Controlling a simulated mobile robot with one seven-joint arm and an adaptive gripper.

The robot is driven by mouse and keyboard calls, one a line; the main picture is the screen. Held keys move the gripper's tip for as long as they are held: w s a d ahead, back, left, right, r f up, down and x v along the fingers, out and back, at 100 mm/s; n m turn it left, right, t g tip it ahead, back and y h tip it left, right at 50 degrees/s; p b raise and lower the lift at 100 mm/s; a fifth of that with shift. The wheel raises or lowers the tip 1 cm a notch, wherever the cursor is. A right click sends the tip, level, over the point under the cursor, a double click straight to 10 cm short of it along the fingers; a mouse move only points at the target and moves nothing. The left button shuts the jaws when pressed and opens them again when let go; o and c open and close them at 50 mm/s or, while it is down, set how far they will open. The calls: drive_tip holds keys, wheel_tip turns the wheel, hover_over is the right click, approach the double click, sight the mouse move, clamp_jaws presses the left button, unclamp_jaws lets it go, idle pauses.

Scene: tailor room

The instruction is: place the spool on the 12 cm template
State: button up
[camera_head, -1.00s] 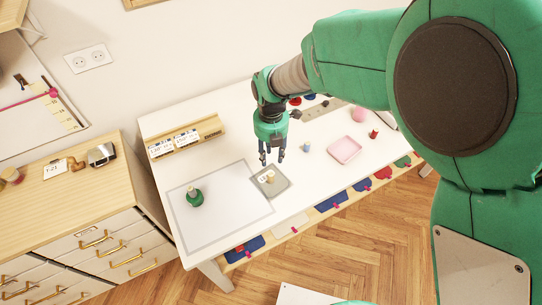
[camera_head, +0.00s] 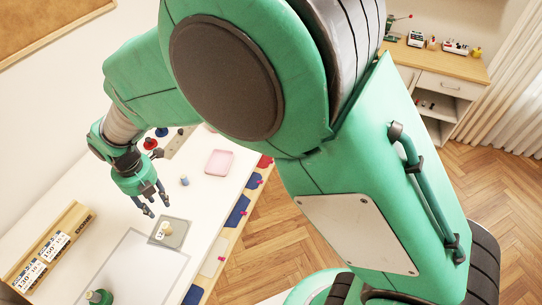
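A small grey square template (camera_head: 179,239) lies on the white table, with a white label (camera_head: 161,234) that seems to read 12. A small pale wooden piece, seemingly the spool (camera_head: 168,228), stands on the template beside the label. My gripper (camera_head: 157,207) hangs just above and behind the template, its fingers apart with nothing visible between them. It looks clear of the pale piece. The fine shape of the piece is too small to tell.
A large pale mat (camera_head: 143,268) with a green knobbed object (camera_head: 98,297) lies in front. A wooden rack of number cards (camera_head: 50,247) is at left. A small blue-grey piece (camera_head: 184,181) and a pink tray (camera_head: 219,162) stand beyond the template. My arm covers the right middle.

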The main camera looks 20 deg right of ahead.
drive_tip(key=s+d+r+m+t, duration=0.2)
drive_tip(key=s+d+r+m, duration=0.1)
drive_tip(key=d+r+m, duration=1.4)
drive_tip(key=s+d+r+m+t, duration=0.1)
drive_tip(key=s+d+r+m, duration=0.3)
drive_tip(key=s+d+m, duration=0.4)
drive_tip(key=s+d+r+m+t, duration=0.2)
drive_tip(key=s+d+r+m, duration=0.2)
drive_tip(key=s+d+m, duration=0.4)
drive_tip(key=d+m, duration=0.1)
drive_tip(key=d, duration=0.1)
drive_tip(key=shift+d+r+m, duration=0.25)
drive_tip(key=shift+d+m, duration=0.05)
drive_tip(key=shift+f, duration=0.1)
wheel_tip(320, 180, down, 2)
drive_tip(key=shift+f+b, duration=0.1)
drive_tip(key=shift+b, duration=1.1)
